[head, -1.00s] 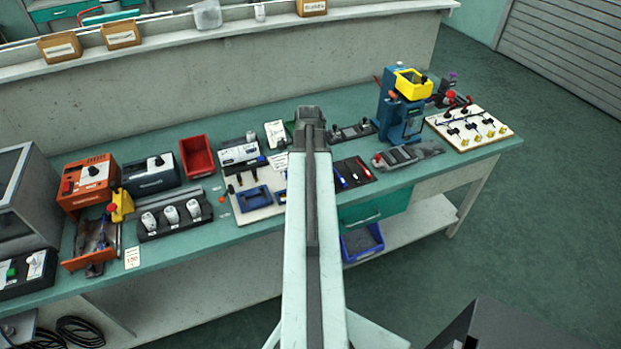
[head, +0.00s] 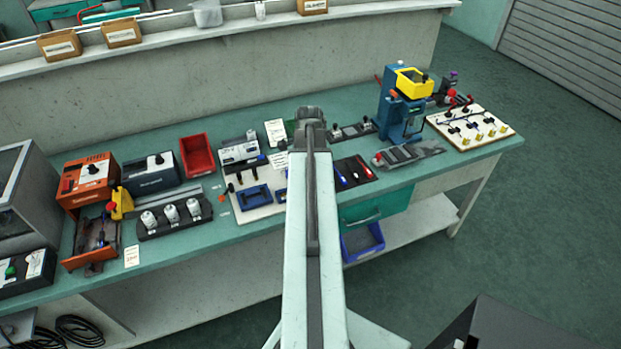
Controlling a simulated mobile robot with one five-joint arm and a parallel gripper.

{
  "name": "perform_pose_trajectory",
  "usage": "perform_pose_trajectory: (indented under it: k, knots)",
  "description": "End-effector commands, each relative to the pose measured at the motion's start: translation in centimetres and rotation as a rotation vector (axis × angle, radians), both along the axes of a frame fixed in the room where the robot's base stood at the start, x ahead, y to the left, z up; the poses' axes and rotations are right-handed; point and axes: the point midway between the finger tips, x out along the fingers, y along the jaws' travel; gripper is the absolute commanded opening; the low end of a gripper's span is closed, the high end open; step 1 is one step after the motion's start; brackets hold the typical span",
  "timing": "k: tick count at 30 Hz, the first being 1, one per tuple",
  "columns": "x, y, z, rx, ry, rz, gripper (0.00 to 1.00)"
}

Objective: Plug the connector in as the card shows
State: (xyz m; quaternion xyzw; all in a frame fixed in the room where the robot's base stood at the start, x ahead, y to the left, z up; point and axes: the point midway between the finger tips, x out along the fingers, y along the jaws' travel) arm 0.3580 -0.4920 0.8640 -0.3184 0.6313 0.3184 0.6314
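My arm runs up the middle of the head view, ending in a dark grey block over the back of the bench. My gripper's fingers do not show; the arm seems to hide them. A small dark piece peeks out left of the arm's far part; I cannot tell what it is. A grey unit with a white front (head: 240,152) stands left of the arm, behind a pale board (head: 240,209) with a blue handle-shaped part (head: 256,197). A white card (head: 275,132) stands behind them, its print too small to read. I cannot single out the connector.
The green bench (head: 230,231) holds an orange unit (head: 90,178), a red bin (head: 197,155) and a rack of white cylinders (head: 172,220) at left. A blue press (head: 398,115) with a yellow top and a pale fixture board (head: 470,128) stand at right. Free bench lies along the back left.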

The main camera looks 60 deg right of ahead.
Motion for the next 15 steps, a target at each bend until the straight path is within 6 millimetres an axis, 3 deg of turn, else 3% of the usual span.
perform_pose_trajectory:
  k: [15]
  knots:
    - [-0.01, -0.02, -0.55, 0.000, 0.000, 0.000, 0.00]
